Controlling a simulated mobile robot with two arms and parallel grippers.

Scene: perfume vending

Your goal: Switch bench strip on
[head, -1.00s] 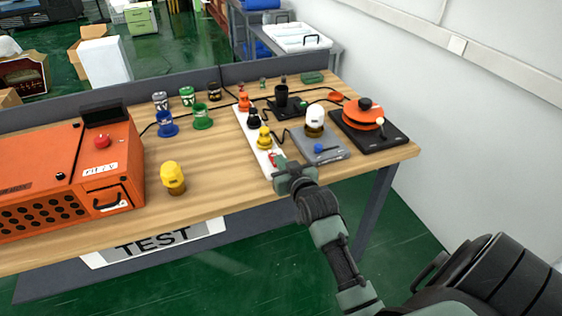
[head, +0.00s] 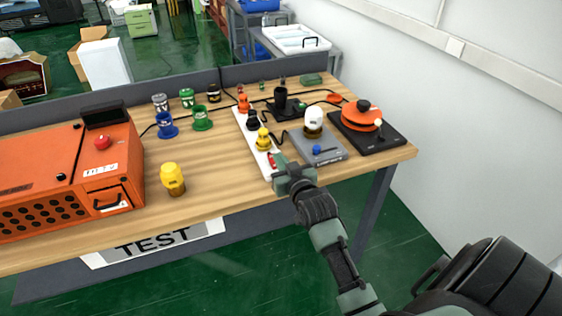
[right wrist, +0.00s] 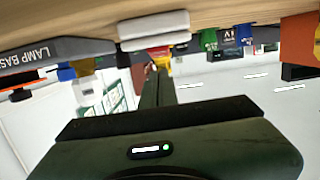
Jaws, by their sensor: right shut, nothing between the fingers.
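The white bench strip (head: 250,137) lies on the wooden table with several plugs standing in it: an orange one, a black one and a yellow one (head: 263,139). A red switch (head: 272,160) shows at its near end. My right gripper (head: 279,165) is shut and empty, with its tips right beside the red switch; I cannot tell whether they touch. In the right wrist view, which is upside down, the strip's near end (right wrist: 153,27) is close in front of the fingers (right wrist: 157,85). My left gripper is out of view.
A grey lamp base (head: 320,147) and a black plate with an orange disc (head: 361,115) stand to the right. An orange machine (head: 60,185) is at the left. A yellow plug (head: 173,178) stands alone near the front edge. Blue and green plugs stand left of the strip.

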